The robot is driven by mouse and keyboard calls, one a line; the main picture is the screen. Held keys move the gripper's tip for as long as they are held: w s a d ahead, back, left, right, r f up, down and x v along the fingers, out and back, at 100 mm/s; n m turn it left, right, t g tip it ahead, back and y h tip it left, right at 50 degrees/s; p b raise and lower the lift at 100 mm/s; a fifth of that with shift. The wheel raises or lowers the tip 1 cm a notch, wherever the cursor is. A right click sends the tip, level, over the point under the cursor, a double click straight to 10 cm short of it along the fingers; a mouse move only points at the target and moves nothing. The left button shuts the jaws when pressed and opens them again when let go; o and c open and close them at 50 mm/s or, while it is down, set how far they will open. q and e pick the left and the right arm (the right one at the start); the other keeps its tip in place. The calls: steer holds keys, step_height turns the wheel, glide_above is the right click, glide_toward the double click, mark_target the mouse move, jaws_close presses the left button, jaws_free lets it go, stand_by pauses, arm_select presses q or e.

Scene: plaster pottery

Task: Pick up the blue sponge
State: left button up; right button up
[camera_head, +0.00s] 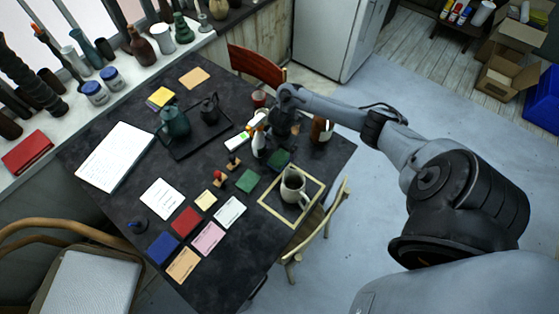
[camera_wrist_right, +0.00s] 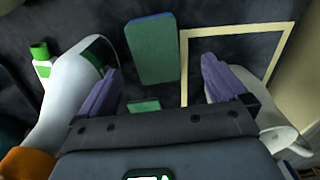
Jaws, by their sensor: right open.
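A block with a green face and a thin blue edge (camera_wrist_right: 150,48) lies on the dark table in the right wrist view, just beyond my fingertips. It appears to be the sponge; in the head view it shows as a dark green block (camera_head: 279,159) beside the framed mat. My right gripper (camera_wrist_right: 160,75) is open, with its purple fingers apart and nothing between them touching the block. In the head view the right gripper (camera_head: 283,128) hovers over the table near the white bottle. My left gripper is not in view.
A white bottle (camera_head: 258,142) stands close to the gripper's left. Another green block (camera_head: 247,180), stamps (camera_head: 219,178) and colored flat pieces, including a blue one (camera_head: 163,248), lie on the table.

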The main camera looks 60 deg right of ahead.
mark_target(280, 158)
steer(key=shift+w+f+b, duration=0.15)
steer(key=shift+f+b, duration=0.2)
steer(key=shift+f, duration=1.05)
steer(key=shift+w+f+b, duration=0.1)
steer(key=shift+f+b, duration=0.25)
steer(key=shift+f, duration=1.05)
steer(key=shift+c, duration=0.5)
steer(key=c, duration=1)
steer(key=shift+r, duration=0.2)
steer(key=shift+r+p, duration=0.3)
steer(key=shift+r, duration=0.3)
step_height(280, 158, up, 2)
steer(key=shift+r+p, duration=0.25)
steer(key=shift+p, duration=0.1)
steer(key=s+d+r+p, duration=0.2)
steer(key=s+r, duration=0.5)
steer(key=s, duration=0.4)
steer(key=shift+d, duration=0.6)
steer(key=shift+s, duration=0.1)
